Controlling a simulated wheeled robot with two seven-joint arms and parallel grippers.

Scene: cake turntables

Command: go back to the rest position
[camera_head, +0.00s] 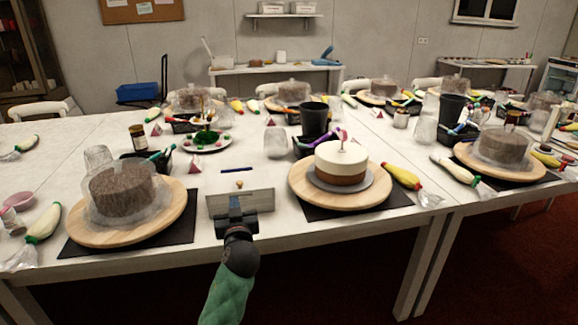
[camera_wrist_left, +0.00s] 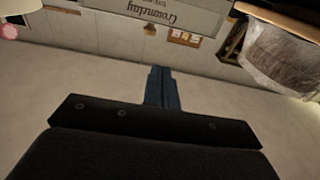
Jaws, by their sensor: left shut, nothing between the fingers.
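My left gripper (camera_head: 236,212) is at the front edge of the table, in the middle of the head view, on my green-sleeved arm. In the left wrist view its two fingers (camera_wrist_left: 160,82) are together with nothing between them. A grey box-like object (camera_head: 262,200) stands right behind the gripper in the head view; I cannot tell whether they touch. In the left wrist view a pale box with upside-down print (camera_wrist_left: 165,14) lies beyond the fingertips, apart from them. My right gripper is in neither view.
A wooden turntable with a wrapped brown cake (camera_head: 122,190) is on the left. A turntable with a white-and-brown cake (camera_head: 341,165) is on the right, with a yellow piping bag (camera_head: 402,176) beside it. The floor (camera_head: 340,280) before the table is clear.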

